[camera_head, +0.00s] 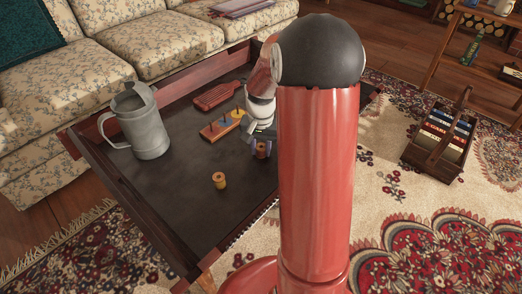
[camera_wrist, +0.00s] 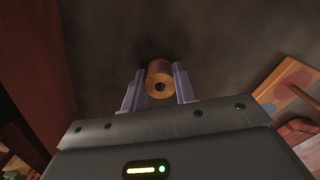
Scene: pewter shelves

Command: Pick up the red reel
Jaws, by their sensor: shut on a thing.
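My gripper (camera_head: 261,146) is low over the dark tray-like table top, partly hidden behind my red arm. In the wrist view its two pale fingers stand on either side of a reel (camera_wrist: 160,74) with wooden ends, and they are shut on it. The thread looks reddish-brown, though the light makes its colour hard to judge. The held reel also shows small in the head view (camera_head: 262,153). I cannot tell whether it touches the table. A second reel (camera_head: 219,180), yellowish, stands upright nearer the front of the table.
The table (camera_head: 190,215) has a raised wooden rim. A grey metal watering can (camera_head: 147,128) stands at its left. A wooden peg board (camera_head: 218,128) and a red slatted board (camera_head: 216,95) lie behind the reels. A sofa (camera_head: 150,45) borders the back.

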